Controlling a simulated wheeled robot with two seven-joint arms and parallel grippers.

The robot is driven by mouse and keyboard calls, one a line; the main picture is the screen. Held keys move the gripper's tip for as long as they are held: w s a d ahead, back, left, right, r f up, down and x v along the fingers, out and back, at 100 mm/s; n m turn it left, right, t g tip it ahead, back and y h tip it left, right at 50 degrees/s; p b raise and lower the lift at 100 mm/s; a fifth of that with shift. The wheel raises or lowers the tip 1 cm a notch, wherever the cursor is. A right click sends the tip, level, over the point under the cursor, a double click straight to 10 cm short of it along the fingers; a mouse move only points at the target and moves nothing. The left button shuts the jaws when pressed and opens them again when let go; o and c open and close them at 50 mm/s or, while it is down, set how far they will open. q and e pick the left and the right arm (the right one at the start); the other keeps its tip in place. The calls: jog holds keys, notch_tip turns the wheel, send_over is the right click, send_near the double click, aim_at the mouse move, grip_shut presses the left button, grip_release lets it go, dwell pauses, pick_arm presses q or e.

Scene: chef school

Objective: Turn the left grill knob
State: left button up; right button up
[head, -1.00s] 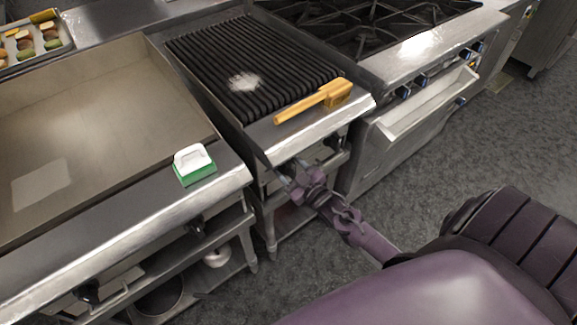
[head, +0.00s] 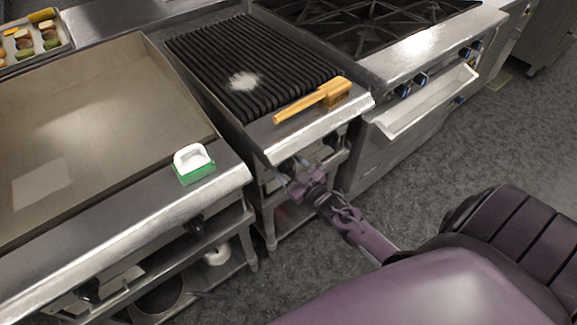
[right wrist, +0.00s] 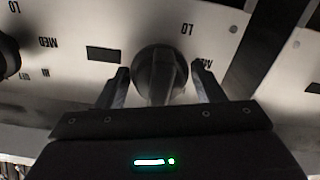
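The charbroiler grill (head: 255,65) stands between the griddle and the burner range, with black ridged grates. My right gripper (head: 287,171) is at its front panel, below the front ledge. In the right wrist view, a round dark grill knob (right wrist: 158,75) sits between the two fingers of my right gripper (right wrist: 161,78). The fingers stand on either side of it, with narrow gaps visible. The panel's printed letters appear upside down there. A second dark knob (right wrist: 8,55) is at the picture's left edge. In the head view my gripper hides the knob. My left gripper is not in view.
A wooden-handled brush or mallet (head: 312,101) lies on the grill's front ledge. A green and white scrubber (head: 194,164) sits on the griddle (head: 90,120) ledge. Grey floor is free in front.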

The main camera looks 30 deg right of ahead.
aim_at(294, 172)
jog(key=shift+s+d, duration=0.2)
jog(key=shift+s, duration=1.75)
jog(key=shift+s+d, duration=0.15)
jog(key=shift+s, duration=1.8)
